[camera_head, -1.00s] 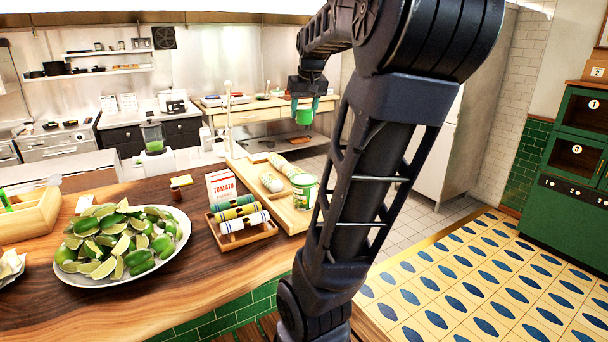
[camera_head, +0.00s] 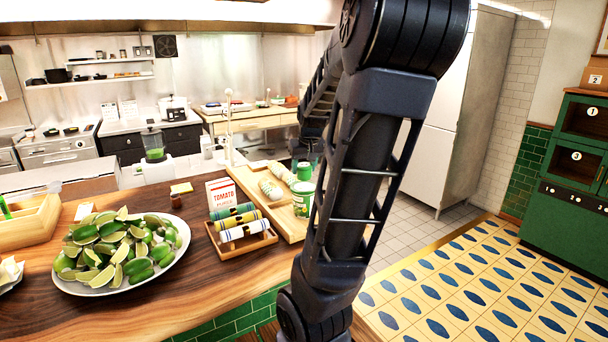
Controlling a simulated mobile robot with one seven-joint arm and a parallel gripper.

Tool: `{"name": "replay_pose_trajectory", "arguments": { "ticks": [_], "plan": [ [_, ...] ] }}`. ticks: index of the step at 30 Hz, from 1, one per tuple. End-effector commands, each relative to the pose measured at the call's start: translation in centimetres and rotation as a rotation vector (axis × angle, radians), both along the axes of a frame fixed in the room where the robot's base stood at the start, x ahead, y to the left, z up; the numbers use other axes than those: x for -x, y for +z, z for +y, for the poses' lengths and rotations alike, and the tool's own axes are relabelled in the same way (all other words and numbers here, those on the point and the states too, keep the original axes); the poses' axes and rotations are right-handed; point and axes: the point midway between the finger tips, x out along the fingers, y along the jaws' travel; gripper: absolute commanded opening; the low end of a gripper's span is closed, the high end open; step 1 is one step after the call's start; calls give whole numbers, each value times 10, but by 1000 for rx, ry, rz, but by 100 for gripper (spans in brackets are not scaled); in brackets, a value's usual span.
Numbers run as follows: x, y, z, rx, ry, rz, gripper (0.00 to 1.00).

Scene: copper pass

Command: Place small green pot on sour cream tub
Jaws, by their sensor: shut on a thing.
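The small green pot (camera_head: 304,172) is held in my gripper (camera_head: 305,163), which is shut on it and partly hidden behind my arm. The pot appears upright. In the picture it is just above and slightly behind the sour cream tub (camera_head: 301,203), a white and green tub at the right end of the wooden board. I cannot tell whether the pot is touching the tub. My arm passes close to the tub's right side.
The wooden board (camera_head: 284,222) also holds two pale wrapped rolls (camera_head: 270,188). A small tray with striped rolls (camera_head: 240,232), a tomato carton (camera_head: 221,193) and a plate of limes (camera_head: 122,250) stand to the left on the counter.

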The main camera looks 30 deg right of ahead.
Motion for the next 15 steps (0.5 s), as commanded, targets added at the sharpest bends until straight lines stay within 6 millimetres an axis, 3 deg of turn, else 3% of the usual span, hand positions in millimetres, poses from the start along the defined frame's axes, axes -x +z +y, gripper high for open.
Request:
{"name": "replay_pose_trajectory", "arguments": {
  "ticks": [6, 15],
  "plan": [
    [0, -25, 0, 0, 0, 1, 23],
    [0, -27, 0, 0, 0, 0, 23]
  ]
}}
